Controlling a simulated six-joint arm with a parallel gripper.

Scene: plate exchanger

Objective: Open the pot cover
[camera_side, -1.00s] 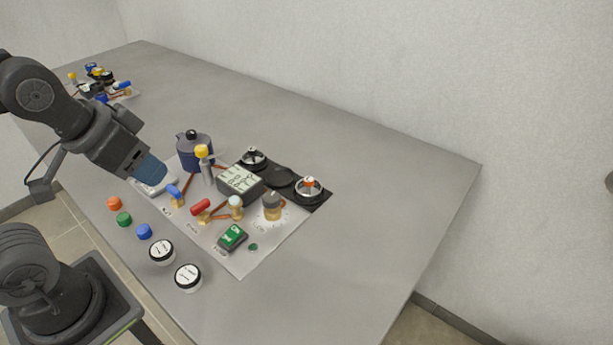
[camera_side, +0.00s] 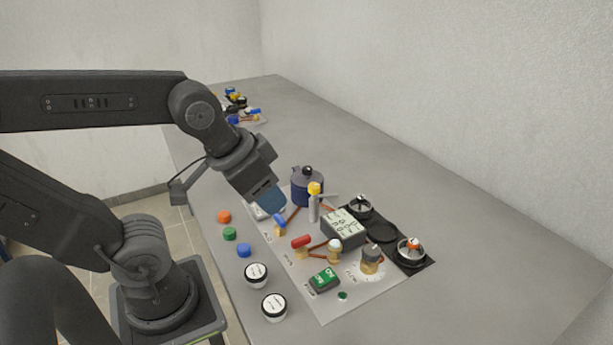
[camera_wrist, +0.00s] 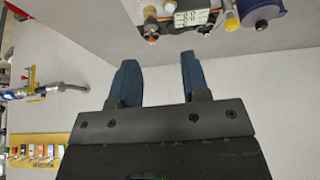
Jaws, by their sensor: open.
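The pot (camera_side: 307,190) is dark blue and stands upright at the back of the light panel. Its cover (camera_side: 307,173) is on top and has a black knob. In the wrist view, part of the blue pot (camera_wrist: 258,10) shows at the top right edge. My gripper (camera_side: 266,198) is to the left of the pot in the side view, apart from it and pointing down at a slant. In the wrist view, my gripper (camera_wrist: 157,72) has its two blue fingers spread with nothing between them.
A yellow-topped post (camera_side: 314,200) stands close to the pot. Blue (camera_side: 280,224) and red (camera_side: 301,242) handled valves, a display box (camera_side: 343,228) and black round fittings (camera_side: 382,232) crowd the panel. Coloured caps (camera_side: 230,233) and white dials (camera_side: 256,274) line the front.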

